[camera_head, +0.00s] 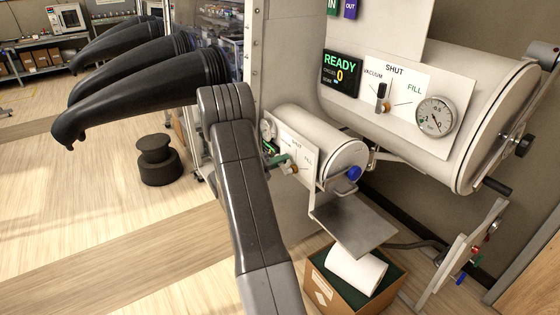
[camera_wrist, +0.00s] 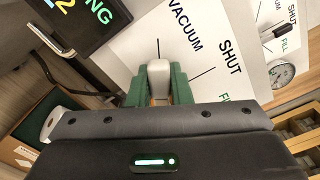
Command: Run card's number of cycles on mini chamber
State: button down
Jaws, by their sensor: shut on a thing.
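The mini chamber (camera_head: 335,150) is the small white cylinder below the large one, with a blue knob on its end. Its valve panel (camera_wrist: 120,40) reads VACUUM, SHUT and FILL. My gripper (camera_head: 279,160) is at this panel. In the wrist view its green fingers are shut on the grey valve lever (camera_wrist: 160,78), one on each side. The lever lies along the tick on the VACUUM side, away from the SHUT tick. A dark display (camera_wrist: 80,22) beside the panel shows green letters ending in NG and a digit 2; the rest is cut off. I see no card.
The large chamber (camera_head: 440,95) above has its own lever (camera_head: 382,92), gauge (camera_head: 435,116) and a display (camera_head: 341,73) reading READY and 0. A shelf (camera_head: 355,225) juts out below the mini chamber, over a box (camera_head: 325,285) with a white roll. Black gloves (camera_head: 130,95) stick out at left.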

jog(key=c, duration=1.3)
grip_release()
jog(key=shift+a, duration=0.1)
jog(key=b+v, duration=0.3)
jog(key=v, duration=1)
jog(key=shift+s+a+b, duration=0.25)
jog(key=shift+a+b, duration=0.05)
